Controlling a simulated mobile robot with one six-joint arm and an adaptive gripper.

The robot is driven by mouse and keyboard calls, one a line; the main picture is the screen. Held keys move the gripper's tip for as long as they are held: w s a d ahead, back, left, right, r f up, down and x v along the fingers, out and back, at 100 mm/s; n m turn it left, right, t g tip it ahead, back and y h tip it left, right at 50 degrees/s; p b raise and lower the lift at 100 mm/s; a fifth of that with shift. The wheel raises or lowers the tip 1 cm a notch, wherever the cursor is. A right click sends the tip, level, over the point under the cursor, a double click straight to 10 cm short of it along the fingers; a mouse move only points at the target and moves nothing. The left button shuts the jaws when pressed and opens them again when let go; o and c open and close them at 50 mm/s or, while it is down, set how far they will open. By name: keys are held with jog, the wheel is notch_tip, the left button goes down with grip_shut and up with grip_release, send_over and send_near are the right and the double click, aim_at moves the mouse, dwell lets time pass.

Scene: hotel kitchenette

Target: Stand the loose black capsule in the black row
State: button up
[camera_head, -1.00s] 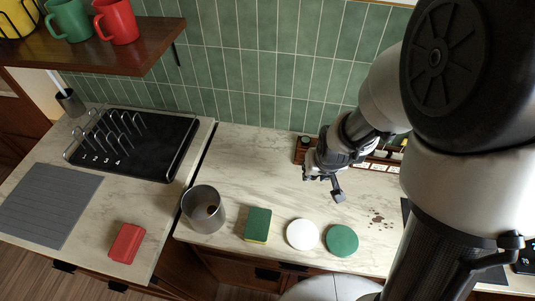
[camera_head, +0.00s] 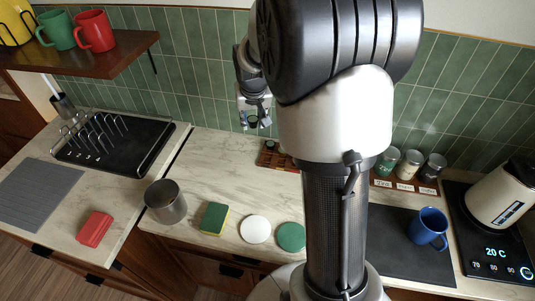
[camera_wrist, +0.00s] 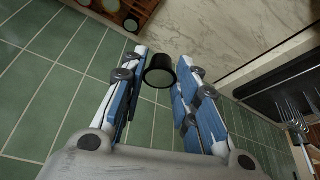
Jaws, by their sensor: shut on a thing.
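My gripper (camera_head: 255,113) is raised in front of the green tiled wall, above the back of the counter. It is shut on the black capsule (camera_wrist: 160,74), which sits between the fingertips in the wrist view. The capsule's pale round end is partly visible there. In the head view a small dark shape at the fingertips looks like the capsule (camera_head: 253,121). The wooden capsule rack (camera_head: 269,159) stands on the counter by the wall, below the gripper, and is partly hidden by my arm. A corner of it shows at the top of the wrist view (camera_wrist: 108,8); its black row cannot be made out.
A metal canister (camera_head: 165,202), a sponge (camera_head: 214,218), a white disc (camera_head: 255,229) and a green disc (camera_head: 291,237) line the counter front. At right are jars (camera_head: 409,164), a blue mug (camera_head: 428,228) and a kettle (camera_head: 506,192). A wooden shelf (camera_head: 90,55) juts out upper left.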

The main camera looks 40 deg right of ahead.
jog(key=d+r+m, duration=0.1)
jog(key=d+r, duration=0.2)
jog(key=d, duration=0.2)
jog(key=shift+f+b, duration=2.8)
jog(key=shift+f, duration=7.25)
jog(key=shift+s+h, duration=0.1)
jog(key=shift+h, duration=0.2)
jog(key=shift+f+b, duration=0.6)
jog(key=shift+b, duration=0.05)
jog(key=o, duration=0.7)
jog(key=shift+r, duration=0.15)
